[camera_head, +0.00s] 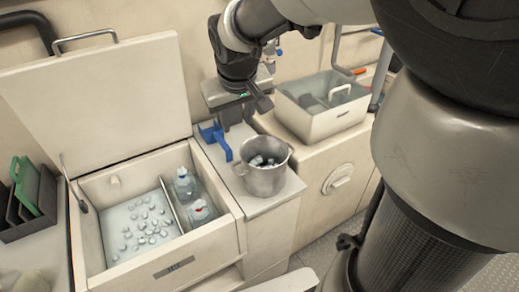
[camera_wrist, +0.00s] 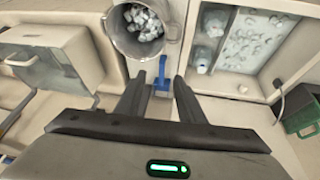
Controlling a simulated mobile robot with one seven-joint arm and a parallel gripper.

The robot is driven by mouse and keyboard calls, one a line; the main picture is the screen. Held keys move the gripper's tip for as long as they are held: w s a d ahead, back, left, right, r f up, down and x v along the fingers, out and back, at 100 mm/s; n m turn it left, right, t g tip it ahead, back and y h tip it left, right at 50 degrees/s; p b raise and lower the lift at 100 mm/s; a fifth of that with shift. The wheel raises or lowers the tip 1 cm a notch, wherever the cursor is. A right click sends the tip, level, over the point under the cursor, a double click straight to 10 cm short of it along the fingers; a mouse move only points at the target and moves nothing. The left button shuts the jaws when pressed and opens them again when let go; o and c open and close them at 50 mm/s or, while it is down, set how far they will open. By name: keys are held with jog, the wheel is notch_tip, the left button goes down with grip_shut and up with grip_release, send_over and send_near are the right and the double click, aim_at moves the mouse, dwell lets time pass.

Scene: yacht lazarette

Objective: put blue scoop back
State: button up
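A blue piece that looks like the blue scoop (camera_head: 216,139) rests on the narrow counter, just left of a steel bucket (camera_head: 264,177). In the wrist view the blue scoop (camera_wrist: 162,74) shows as a narrow strip between and beyond my fingertips; its full shape is not clear. My gripper (camera_head: 242,108) is above the counter behind the scoop and bucket. In the wrist view my gripper (camera_wrist: 161,80) has its two fingers spread with a gap between them. I see no grasp on the scoop. The bucket (camera_wrist: 140,48) holds ice cubes.
Left of the counter is an ice bin (camera_head: 172,271) with its lid (camera_head: 100,105) raised, ice cubes, and bottles in a side compartment. A white caddy (camera_head: 320,122) stands right of the bucket. A dark rack (camera_head: 35,220) with a green board (camera_head: 27,185) stands far left.

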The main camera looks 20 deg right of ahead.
jog(key=s+r+m, duration=0.1)
jog(key=s+r, duration=0.2)
jog(key=s, duration=1.6)
jog(key=shift+s+a+r+y, duration=0.2)
jog(key=shift+s+a+y, duration=0.1)
jog(key=shift+y, duration=0.1)
